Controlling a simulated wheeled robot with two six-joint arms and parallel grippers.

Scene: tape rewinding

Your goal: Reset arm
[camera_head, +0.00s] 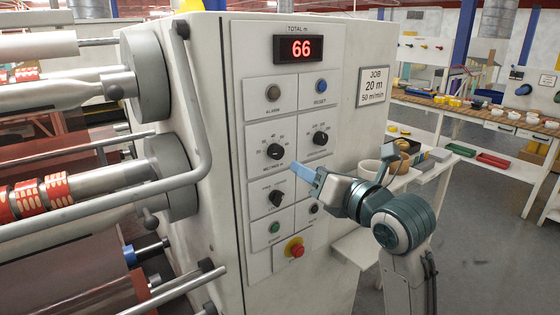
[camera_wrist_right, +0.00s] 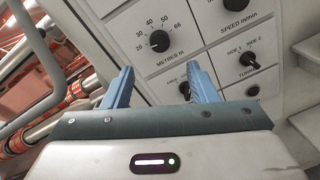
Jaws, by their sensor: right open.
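My right gripper (camera_head: 305,174) is in front of the white machine's control panel (camera_head: 284,120), its blue fingers pointing at the panel. In the right wrist view the gripper (camera_wrist_right: 160,80) is open with nothing between its fingers. The black metres knob (camera_head: 275,151) is up and left of the fingers; it also shows in the wrist view (camera_wrist_right: 159,41). The lower selector knob (camera_head: 276,198) is left of and below the fingers in the head view. The side selector (camera_wrist_right: 248,59) shows to the right in the wrist view. My left gripper is not in view.
A red display (camera_head: 301,49) reads 66. A job sign (camera_head: 373,86) reads 20 m, 50 m/min. A red stop button (camera_head: 294,247) sits low on the panel. Rollers and a bar (camera_head: 120,195) stand left. A shelf with cups (camera_head: 370,169) is behind my arm.

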